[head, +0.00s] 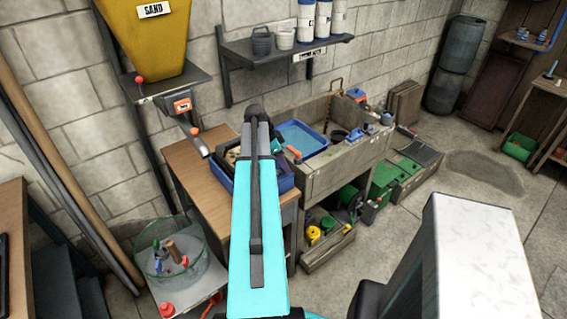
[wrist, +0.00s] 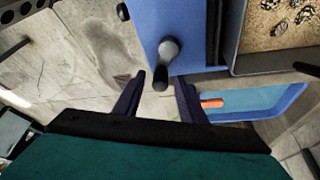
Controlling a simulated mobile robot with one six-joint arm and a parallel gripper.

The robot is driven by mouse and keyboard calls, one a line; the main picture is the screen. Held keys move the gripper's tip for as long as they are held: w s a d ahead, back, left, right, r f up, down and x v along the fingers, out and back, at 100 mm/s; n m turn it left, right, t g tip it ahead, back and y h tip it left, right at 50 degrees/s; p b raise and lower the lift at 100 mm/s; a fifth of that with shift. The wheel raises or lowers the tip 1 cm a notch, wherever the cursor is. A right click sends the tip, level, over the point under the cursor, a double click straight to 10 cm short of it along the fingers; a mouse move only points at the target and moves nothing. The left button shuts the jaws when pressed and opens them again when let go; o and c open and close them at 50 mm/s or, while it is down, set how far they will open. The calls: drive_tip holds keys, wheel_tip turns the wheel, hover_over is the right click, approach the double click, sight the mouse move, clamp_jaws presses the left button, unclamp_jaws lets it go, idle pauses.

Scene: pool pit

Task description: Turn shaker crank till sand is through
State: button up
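In the wrist view a blue shaker housing (wrist: 186,38) carries a crank with a dark, rounded handle (wrist: 168,50). A grey-rimmed tray (wrist: 238,48) with sand and shell-like bits sits to its right. My gripper (wrist: 160,84) is open. Its two dark fingers stand either side of the handle's lower end in the picture; I cannot tell whether they touch it. In the head view a blue-sided box (head: 284,179) on the wooden table is mostly hidden behind my arm, which also hides the gripper and crank.
A blue water tub (head: 303,138) sits in the wooden trough (head: 325,178) to the right and shows in the wrist view (wrist: 250,103). A yellow sand hopper (head: 150,35) stands at the left. A glass bowl (head: 205,270) is low left. Open floor lies at right.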

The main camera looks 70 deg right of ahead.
drive_tip(key=shift+f, duration=0.1)
clamp_jaws()
